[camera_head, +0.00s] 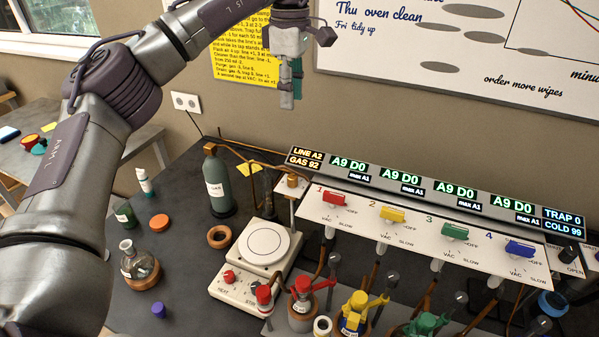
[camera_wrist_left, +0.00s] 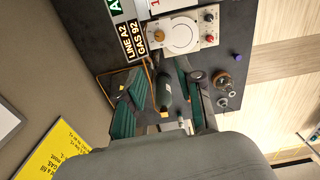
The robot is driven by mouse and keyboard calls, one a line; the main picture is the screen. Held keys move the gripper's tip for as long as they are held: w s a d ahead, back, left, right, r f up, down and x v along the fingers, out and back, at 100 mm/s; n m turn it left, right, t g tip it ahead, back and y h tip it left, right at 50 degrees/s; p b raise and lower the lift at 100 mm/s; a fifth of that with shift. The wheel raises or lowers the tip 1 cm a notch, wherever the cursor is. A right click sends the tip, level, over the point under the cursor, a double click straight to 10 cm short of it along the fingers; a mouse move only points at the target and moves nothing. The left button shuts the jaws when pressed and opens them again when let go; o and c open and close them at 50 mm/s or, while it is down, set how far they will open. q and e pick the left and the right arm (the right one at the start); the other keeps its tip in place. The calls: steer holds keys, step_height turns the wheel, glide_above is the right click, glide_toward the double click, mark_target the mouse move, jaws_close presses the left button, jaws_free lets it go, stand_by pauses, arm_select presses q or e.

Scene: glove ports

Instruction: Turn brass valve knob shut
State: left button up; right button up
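A grey-green gas bottle (camera_head: 219,185) with a white label stands upright on the dark bench, left of the white hotplate. A small brass valve knob (camera_head: 210,149) shows at its top, where a copper-coloured tube begins. My left gripper (camera_head: 291,100) hangs in the air in front of the wall, fingers pointing down, above and right of the bottle and apart from it. In the left wrist view its fingers are spread with nothing between them, and the bottle (camera_wrist_left: 164,92) shows beyond the gap. The knob is too small to make out clearly there. My right gripper is out of view.
A hotplate (camera_head: 264,243) stands right of the bottle. A manifold panel (camera_head: 440,236) with coloured taps fills the right side, with several flasks below. A cork ring (camera_head: 219,237), an orange lid (camera_head: 159,222) and a round flask (camera_head: 137,264) lie on the left part of the bench.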

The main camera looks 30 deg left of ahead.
arm_select(q)
steer(key=b, duration=0.5)
glide_above(293, 176)
step_height(293, 176, down, 6)
step_height(293, 176, down, 12)
steer(key=p, duration=0.2)
steer(key=shift+f+p, duration=0.15)
steer(key=shift+p, duration=0.2)
steer(key=shift+f, duration=0.8)
jaws_close()
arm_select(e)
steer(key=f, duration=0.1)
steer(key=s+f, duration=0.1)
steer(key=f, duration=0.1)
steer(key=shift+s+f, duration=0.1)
